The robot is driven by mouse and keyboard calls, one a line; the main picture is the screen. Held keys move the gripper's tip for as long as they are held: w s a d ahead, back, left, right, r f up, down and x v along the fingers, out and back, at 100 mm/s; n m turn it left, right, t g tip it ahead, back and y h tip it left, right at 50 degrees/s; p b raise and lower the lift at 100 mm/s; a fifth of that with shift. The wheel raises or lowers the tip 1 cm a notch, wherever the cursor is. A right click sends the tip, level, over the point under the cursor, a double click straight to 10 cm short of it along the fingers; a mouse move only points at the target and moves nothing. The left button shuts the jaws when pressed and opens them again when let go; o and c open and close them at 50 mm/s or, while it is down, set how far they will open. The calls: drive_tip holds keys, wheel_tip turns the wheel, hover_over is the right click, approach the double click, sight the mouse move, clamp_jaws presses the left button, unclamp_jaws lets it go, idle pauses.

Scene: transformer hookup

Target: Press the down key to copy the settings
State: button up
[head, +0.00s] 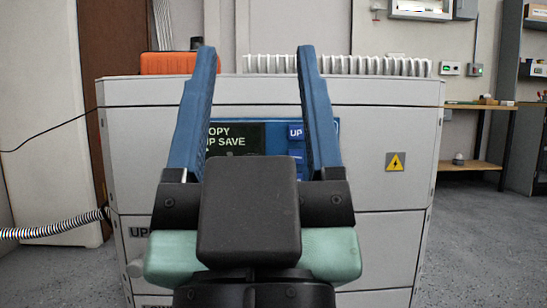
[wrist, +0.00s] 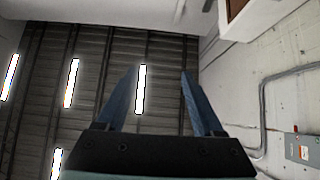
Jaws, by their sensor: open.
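My gripper (head: 255,65) is open and empty, its two blue fingers pointing up in front of the light grey cabinet (head: 385,115). The cabinet carries a blue control panel with a dark screen (head: 250,137), on which part of the text reads "OPY" and "UP SAVE". A blue key marked "UP" (head: 296,132) shows just left of the right finger. Another blue key (head: 297,154) is below it, its label mostly hidden, so I cannot tell whether it is the down key. My gripper hides the lower panel. In the wrist view my gripper (wrist: 157,72) points toward the ceiling.
An orange case (head: 167,63) and a white ribbed unit (head: 345,66) are on or behind the cabinet top. A yellow warning sign (head: 395,162) is on its front. A striped hose (head: 55,230) runs at left. A workbench (head: 485,106) stands at right, with open floor before it.

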clamp_jaws()
idle(0.3)
idle(1.5)
